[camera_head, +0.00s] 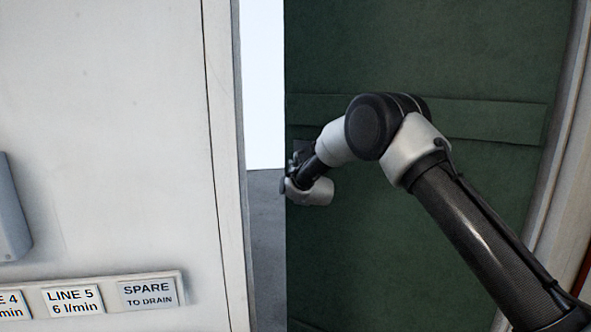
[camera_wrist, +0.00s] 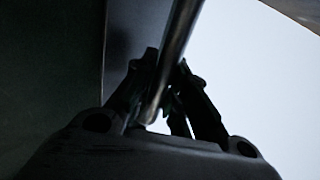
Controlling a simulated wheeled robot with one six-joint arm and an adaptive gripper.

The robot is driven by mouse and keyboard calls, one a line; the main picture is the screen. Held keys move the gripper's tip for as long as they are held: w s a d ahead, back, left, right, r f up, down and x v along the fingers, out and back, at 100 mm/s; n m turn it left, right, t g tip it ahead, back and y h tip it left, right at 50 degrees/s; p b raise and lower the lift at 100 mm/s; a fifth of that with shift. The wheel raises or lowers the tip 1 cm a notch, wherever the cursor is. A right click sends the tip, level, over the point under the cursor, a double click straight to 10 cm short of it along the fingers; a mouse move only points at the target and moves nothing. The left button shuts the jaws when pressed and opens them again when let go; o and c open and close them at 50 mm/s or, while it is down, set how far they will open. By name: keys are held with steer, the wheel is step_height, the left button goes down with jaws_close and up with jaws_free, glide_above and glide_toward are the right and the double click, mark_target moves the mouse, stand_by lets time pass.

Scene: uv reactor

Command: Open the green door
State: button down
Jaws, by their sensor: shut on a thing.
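The green door (camera_head: 420,220) fills the middle and right of the head view. It stands partly open, with a gap between its left edge and the white frame. In the wrist view the door is a dark panel (camera_wrist: 50,60) on the left. My gripper (camera_head: 292,178) is at the door's left edge, its fingers partly hidden by my wrist. In the wrist view my gripper (camera_wrist: 167,80) is shut on a metal bar handle (camera_wrist: 180,35), which runs up between the fingers. The handle cannot be made out in the head view.
A white wall (camera_head: 110,130) stands left of the gap, with a label strip (camera_head: 145,294) low on it and a grey box (camera_head: 12,215) at the far left. Bright space and grey floor (camera_head: 265,240) show through the gap. A pale door frame (camera_head: 562,150) stands at right.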

steer(key=c, duration=1.4)
jaws_free()
steer(key=shift+d, duration=0.2)
steer(key=shift+s, duration=0.1)
steer(key=v, duration=1.2)
